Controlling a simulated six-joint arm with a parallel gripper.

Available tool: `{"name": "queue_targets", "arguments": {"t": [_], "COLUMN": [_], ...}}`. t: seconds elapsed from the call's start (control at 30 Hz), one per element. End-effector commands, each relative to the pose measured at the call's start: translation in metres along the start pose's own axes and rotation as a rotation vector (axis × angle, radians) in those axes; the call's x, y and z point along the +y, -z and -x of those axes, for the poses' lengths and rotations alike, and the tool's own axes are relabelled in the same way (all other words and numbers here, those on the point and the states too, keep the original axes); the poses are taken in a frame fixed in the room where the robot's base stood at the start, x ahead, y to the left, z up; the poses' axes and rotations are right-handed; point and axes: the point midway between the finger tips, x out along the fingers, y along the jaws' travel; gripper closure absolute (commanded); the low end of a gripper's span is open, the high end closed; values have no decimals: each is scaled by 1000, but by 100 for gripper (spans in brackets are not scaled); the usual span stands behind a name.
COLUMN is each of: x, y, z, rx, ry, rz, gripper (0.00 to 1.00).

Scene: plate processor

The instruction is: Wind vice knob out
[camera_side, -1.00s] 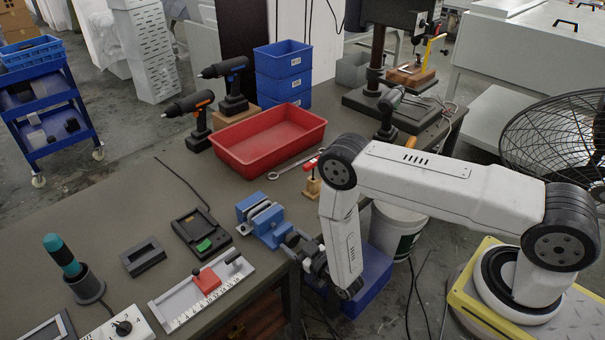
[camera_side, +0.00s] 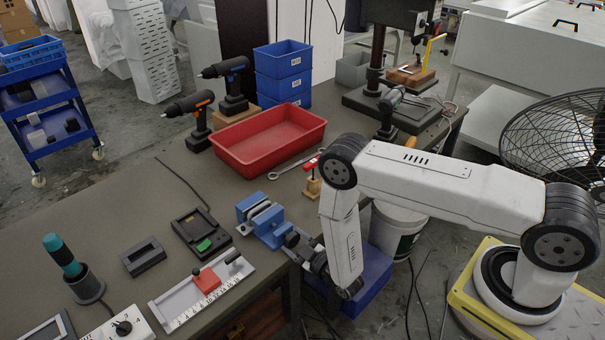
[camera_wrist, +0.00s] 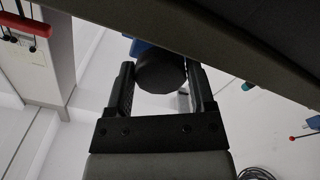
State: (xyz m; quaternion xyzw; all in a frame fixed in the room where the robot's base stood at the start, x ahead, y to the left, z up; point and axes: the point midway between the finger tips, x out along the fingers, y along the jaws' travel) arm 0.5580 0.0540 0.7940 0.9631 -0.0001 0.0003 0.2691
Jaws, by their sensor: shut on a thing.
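The blue vice (camera_side: 262,218) sits on the front edge of the bench, with a gap showing between its jaws. Its dark round knob (camera_wrist: 160,72) faces the wrist camera, with a bit of the blue vice body (camera_wrist: 140,46) behind it. My gripper (camera_side: 293,241) is at the front of the vice, past the bench edge. In the wrist view my gripper (camera_wrist: 160,88) has one finger on each side of the knob and is shut on it. The vice's screw is hidden in both views.
A white fixture with a ruler scale and red block (camera_side: 207,282) lies left of the vice. A charger (camera_side: 200,232) and a red tray (camera_side: 268,140) lie behind. A small red-topped clamp on a wooden block (camera_side: 312,182) stands close to my arm.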

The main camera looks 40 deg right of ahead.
Motion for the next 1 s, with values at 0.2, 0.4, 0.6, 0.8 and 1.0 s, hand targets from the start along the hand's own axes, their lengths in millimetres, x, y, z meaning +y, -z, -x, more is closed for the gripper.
{"name": "queue_targets", "arguments": {"t": [0.2, 0.4, 0.6, 0.8, 1.0], "x": [-1, 0, -1, -1, -1], "y": [-1, 0, -1, -1, -1], "z": [1, 1, 7, 28, 54], "rx": [-2, -1, -3, -4, -4], "ry": [2, 1, 2, 4, 5], "rz": [-1, -1, -2, 0, 0], "gripper": [0, 0, 0, 0, 0]}}
